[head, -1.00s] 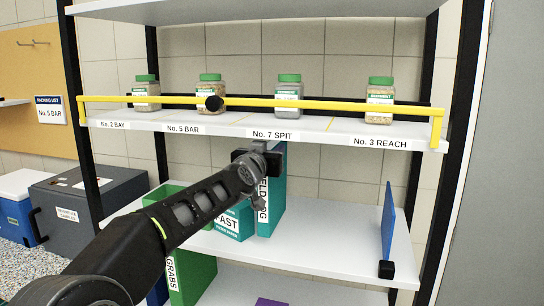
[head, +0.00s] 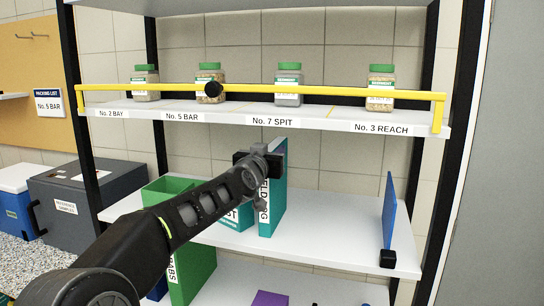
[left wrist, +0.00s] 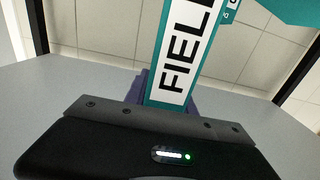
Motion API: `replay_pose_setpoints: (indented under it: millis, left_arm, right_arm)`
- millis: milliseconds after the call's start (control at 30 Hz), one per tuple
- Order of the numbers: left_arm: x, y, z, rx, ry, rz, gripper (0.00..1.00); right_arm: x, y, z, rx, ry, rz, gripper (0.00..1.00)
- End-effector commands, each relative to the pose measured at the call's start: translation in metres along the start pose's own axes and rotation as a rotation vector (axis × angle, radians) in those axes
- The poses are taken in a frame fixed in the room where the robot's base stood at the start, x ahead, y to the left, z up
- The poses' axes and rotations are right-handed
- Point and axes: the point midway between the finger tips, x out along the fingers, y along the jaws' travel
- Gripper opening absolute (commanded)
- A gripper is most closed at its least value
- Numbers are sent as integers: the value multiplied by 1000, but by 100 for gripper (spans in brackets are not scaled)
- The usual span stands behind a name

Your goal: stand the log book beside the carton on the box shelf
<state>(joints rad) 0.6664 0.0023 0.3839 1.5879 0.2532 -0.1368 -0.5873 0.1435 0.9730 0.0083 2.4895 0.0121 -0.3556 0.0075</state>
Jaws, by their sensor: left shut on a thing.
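The log book (head: 278,195) is a tall, thin teal volume with a white spine label. It stands upright on the box shelf (head: 335,228), or just above it; I cannot tell if its base touches. My left gripper (head: 262,160) is shut on its upper spine edge. In the left wrist view, the spine (left wrist: 183,55) rises from between the jaws (left wrist: 160,95). The carton (head: 234,219), a lower teal box, is just left of the log book, partly hidden behind my left arm. Any gap between them is hard to judge. My right gripper is not in view.
A blue upright panel (head: 389,210) with a black block stands at the shelf's right end; the shelf between is clear. A green box (head: 193,262) is at lower left. Above, a yellow rail (head: 330,92) fronts several green-lidded jars.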

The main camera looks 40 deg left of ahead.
Motion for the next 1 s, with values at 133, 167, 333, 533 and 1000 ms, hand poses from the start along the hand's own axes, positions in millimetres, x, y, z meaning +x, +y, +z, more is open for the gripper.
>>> replay_pose_setpoints:
  millis: [133, 167, 333, 533, 1000]
  left_arm:
    - [0, 0, -4, 1, 6, -1, 0]
    - [0, 0, -4, 1, 6, -1, 0]
    - [0, 1, 2, 0, 1, 1, 33]
    - [0, 0, 2, 0, 1, 0, 50]
    - [-6, 0, 0, 2, 3, -1, 53]
  right_arm:
    - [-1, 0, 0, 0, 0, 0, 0]
    - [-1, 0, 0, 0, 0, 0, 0]
    - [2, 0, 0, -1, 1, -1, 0]
    - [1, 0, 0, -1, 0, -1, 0]
    - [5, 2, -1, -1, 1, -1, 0]
